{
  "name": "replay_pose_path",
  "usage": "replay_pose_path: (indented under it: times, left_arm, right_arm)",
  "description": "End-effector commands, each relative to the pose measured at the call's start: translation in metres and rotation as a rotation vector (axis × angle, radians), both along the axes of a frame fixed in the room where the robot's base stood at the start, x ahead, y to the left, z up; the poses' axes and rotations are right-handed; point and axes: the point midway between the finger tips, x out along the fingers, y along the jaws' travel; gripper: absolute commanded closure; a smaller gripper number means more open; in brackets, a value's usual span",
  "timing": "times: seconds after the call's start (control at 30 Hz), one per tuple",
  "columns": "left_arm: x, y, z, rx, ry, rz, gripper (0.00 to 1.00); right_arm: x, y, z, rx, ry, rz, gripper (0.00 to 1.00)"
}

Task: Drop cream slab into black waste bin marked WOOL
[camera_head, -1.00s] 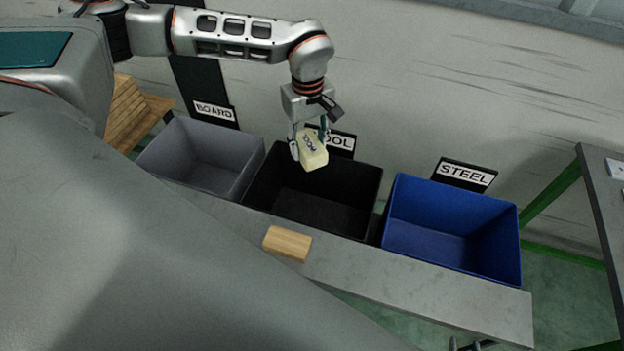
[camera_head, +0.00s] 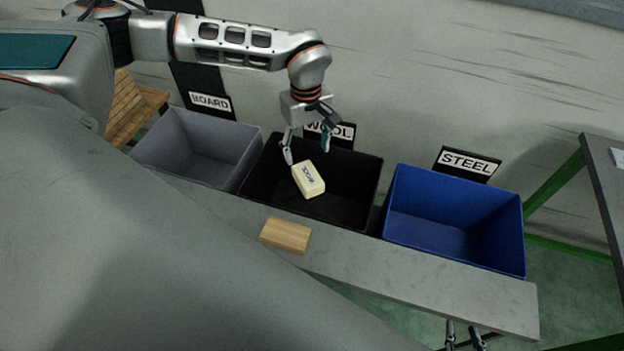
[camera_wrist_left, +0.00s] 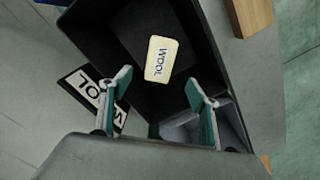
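The cream slab (camera_head: 309,180) marked WOOL is in the opening of the black bin (camera_head: 345,209), clear of the fingers and seemingly in mid-air. It also shows in the left wrist view (camera_wrist_left: 161,59), beyond the fingertips, against the dark inside of the bin. My left gripper (camera_head: 307,156) is open and empty above the bin, and its spread fingers show in the left wrist view (camera_wrist_left: 163,84). The WOOL sign (camera_head: 343,134) behind the bin is partly hidden by the gripper. My right gripper (camera_head: 464,335) shows only in part at the bottom edge, its fingers apart.
A grey bin (camera_head: 190,150) marked BOARD stands left of the black bin, and a blue bin (camera_head: 440,238) marked STEEL stands right. A wooden block (camera_head: 286,235) lies on the grey ledge (camera_head: 420,285) in front. A table with green legs (camera_head: 556,188) is at the right.

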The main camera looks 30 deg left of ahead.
Motion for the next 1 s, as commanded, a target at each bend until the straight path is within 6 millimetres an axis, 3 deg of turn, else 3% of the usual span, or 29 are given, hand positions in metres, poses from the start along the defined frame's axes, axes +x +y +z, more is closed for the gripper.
replay_pose_path:
  times: [0.37,0.8,1.0]
  left_arm:
    - [0.001,0.000,0.007,-0.001,-0.002,0.000,0.40]
    - [0.001,0.000,0.089,0.000,-0.004,0.000,0.40]
    - [0.000,0.000,0.113,0.000,-0.001,0.000,0.40]
  right_arm:
    - [-0.003,-0.004,-0.006,-0.009,0.012,-0.001,0.72]
    - [-0.002,-0.002,-0.004,-0.004,0.008,-0.001,0.72]
    - [-0.002,-0.002,-0.004,-0.004,0.007,-0.001,0.72]
